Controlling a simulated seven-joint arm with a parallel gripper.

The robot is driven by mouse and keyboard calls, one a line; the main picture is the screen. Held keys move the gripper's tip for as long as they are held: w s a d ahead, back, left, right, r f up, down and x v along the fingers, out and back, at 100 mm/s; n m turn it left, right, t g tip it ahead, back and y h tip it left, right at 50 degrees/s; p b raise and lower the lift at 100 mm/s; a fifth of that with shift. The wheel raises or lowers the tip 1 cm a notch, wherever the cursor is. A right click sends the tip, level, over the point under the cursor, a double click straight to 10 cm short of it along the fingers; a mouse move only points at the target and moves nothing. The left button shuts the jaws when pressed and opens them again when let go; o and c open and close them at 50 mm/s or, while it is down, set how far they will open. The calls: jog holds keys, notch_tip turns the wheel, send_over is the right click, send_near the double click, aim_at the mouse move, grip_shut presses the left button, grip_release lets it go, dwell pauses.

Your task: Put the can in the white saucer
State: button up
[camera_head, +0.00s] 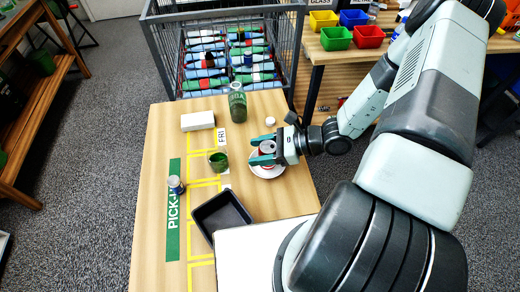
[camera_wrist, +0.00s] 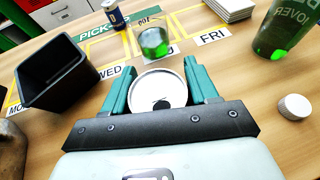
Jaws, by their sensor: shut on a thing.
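My gripper (camera_head: 264,151) has teal fingers closed around a can (camera_head: 267,146) with a silver top and some red on its side. In the wrist view the can's round top (camera_wrist: 158,88) sits between the two fingers. The white saucer (camera_head: 268,173) is on the table directly under the can in the head view, partly covered by can and fingers. The can appears upright. Whether its base touches the saucer I cannot tell. The saucer is not discernible in the wrist view.
A green-filled glass (camera_head: 218,161) stands left of the saucer, a green bottle (camera_head: 238,104) behind it. A crate (camera_head: 160,62) of bottles stands beyond.

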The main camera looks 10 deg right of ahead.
jog(key=shift+f, duration=0.2)
jog(key=o, duration=1)
jog(key=shift+r, duration=0.1)
jog(key=shift+r, duration=0.1)
jog(key=v, duration=1.2)
